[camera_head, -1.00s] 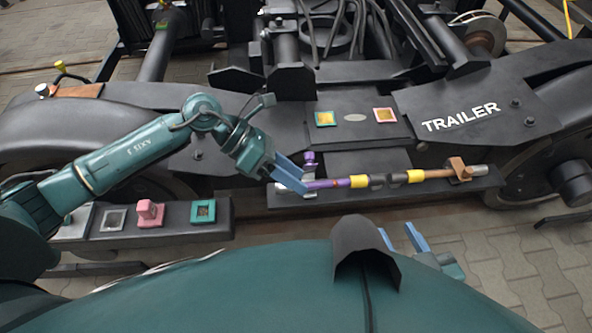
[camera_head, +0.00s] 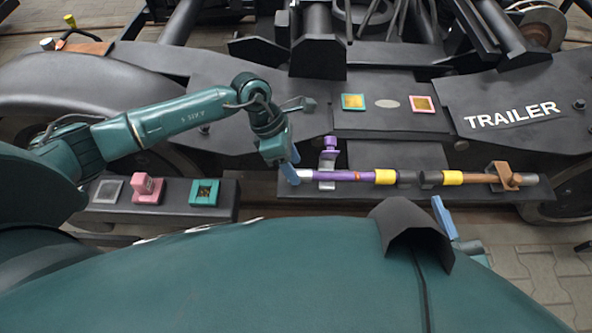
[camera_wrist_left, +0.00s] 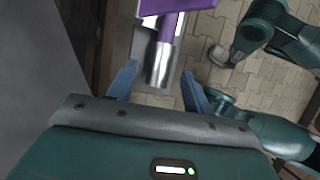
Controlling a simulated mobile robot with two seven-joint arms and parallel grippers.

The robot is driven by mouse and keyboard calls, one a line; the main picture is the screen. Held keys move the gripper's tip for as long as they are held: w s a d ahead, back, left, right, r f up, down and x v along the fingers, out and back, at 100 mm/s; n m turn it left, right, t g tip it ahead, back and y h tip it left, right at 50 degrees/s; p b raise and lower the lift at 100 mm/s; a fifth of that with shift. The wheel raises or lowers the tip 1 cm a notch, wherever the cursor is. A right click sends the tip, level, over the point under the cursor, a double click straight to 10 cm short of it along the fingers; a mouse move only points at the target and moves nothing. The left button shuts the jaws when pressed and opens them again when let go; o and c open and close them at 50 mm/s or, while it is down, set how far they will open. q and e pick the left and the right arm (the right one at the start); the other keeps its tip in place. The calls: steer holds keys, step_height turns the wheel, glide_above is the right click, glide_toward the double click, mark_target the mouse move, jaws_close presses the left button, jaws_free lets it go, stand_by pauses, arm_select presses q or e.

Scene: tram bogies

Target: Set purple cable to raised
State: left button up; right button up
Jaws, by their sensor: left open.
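The purple cable (camera_head: 345,176) lies along a dark shelf on the bogie, with a silver left end and a yellow band near its black right end. A purple clamp (camera_head: 329,147) stands at its left part. My left gripper (camera_head: 291,168) is open at the silver end. In the left wrist view, the cable's silver tip (camera_wrist_left: 159,66) points into the gap between the two blue fingers (camera_wrist_left: 158,88), without visible contact. My right gripper (camera_head: 445,217) is low, right of the dark hood; only one blue finger shows clearly.
A brown cable (camera_head: 478,178) with a yellow band and a brown clamp (camera_head: 502,176) continues rightward on the shelf. A side block (camera_head: 170,197) at left carries a pink piece (camera_head: 148,188) and a teal frame (camera_head: 204,192).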

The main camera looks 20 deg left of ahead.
arm_select(q)
steer(key=shift+x, duration=1.1)
jaws_close()
